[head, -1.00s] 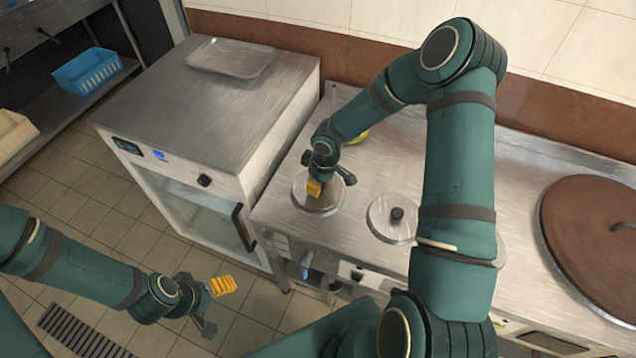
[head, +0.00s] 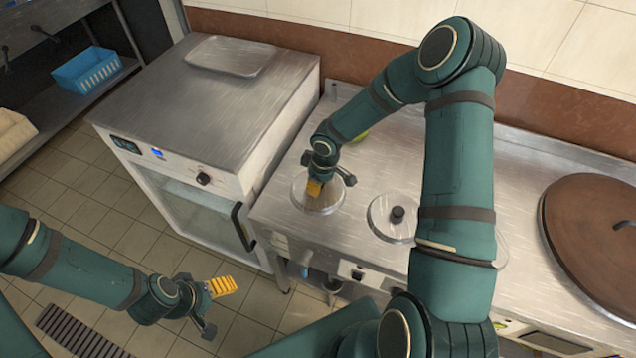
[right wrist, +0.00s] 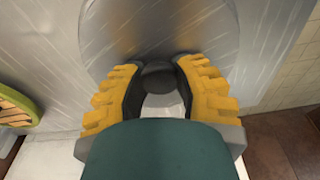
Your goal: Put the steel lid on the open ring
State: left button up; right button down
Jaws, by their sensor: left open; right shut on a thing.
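A round steel lid (head: 322,205) lies on the steel counter near its left front corner in the head view. My right gripper (head: 316,184) is above it. In the right wrist view, my right gripper (right wrist: 158,82) is shut on the lid's dark knob (right wrist: 158,74), with the steel disc (right wrist: 150,28) beyond. I cannot tell whether the lid sits on a ring or flat on the counter. A second lid with a black knob (head: 397,214) sits just to the right. My left gripper (head: 216,306) is open and empty above the floor.
A large brown lid (head: 590,235) covers the counter's right side. A steel cabinet (head: 200,110) with a tray (head: 230,55) stands to the left. A blue basket (head: 88,70) is on a far-left shelf. My right arm hides part of the counter and a round edge (head: 503,250).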

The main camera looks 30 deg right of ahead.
aim_at(323, 185)
jog(key=shift+f, duration=0.15)
jog(key=c, duration=1)
grip_release()
jog(key=shift+r, duration=0.35)
jog(key=shift+s+d+r+p, duration=0.15)
jog(key=shift+s+r+p, duration=0.05)
jog(key=shift+r+p, duration=1.3)
jog(key=shift+s+d+r+p, duration=0.2)
jog(key=shift+r+p, duration=0.95)
jog(key=shift+r, duration=0.8)
jog(key=shift+s+d+r+p, duration=0.15)
jog(key=shift+s+r+p, duration=0.05)
jog(key=shift+r+p, duration=1.3)
jog(key=shift+r, duration=0.15)
